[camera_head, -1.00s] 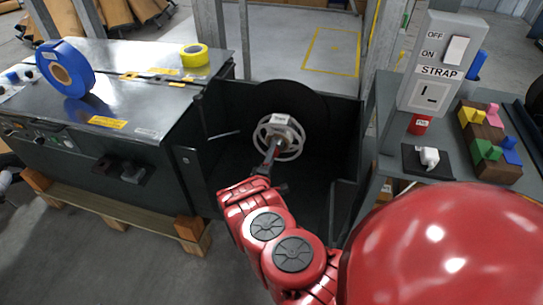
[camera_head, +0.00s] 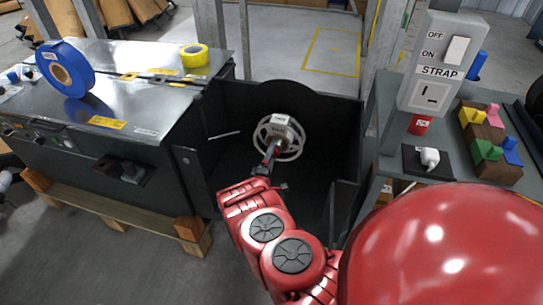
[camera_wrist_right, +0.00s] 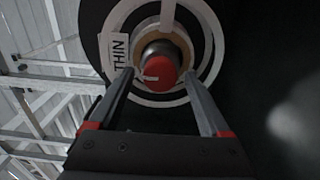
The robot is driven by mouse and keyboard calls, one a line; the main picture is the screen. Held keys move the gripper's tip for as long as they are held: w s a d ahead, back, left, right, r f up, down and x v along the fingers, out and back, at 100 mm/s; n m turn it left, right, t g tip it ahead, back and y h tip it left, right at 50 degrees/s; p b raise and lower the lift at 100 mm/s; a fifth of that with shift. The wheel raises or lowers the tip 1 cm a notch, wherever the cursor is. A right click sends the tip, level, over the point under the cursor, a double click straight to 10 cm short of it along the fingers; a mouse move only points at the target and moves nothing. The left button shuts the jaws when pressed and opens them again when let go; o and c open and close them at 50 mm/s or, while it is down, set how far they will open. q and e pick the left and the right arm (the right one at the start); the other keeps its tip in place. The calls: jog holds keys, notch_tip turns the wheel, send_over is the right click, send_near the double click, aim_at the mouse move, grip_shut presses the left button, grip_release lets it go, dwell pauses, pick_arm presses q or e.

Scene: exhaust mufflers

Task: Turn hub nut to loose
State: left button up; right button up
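The hub nut (camera_wrist_right: 160,72) is a red knob on the end of a metal shaft, at the middle of the pale spoked reel (camera_head: 279,138). A dark round disc (camera_wrist_right: 95,30) stands behind the reel. My right gripper (camera_wrist_right: 159,74) points at the hub, with a finger on each side of the knob and a visible gap to each. It is open and empty. In the head view my right gripper (camera_head: 268,163) is small and partly covers the hub. My left gripper is not in view.
Dark bin walls (camera_head: 345,105) surround the reel. At left is a metal bench (camera_head: 130,85) with a blue roll (camera_head: 48,68) and a yellow roll (camera_head: 193,55). At right, a grey table (camera_head: 385,110) carries the STRAP switch panel (camera_head: 437,65), a red can and coloured blocks.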

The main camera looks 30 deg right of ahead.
jog(key=shift+a, duration=0.1)
jog(key=p+v, duration=0.8)
jog(key=v, duration=0.9)
jog(key=shift+s, duration=0.25)
jog(key=shift+a, duration=0.1)
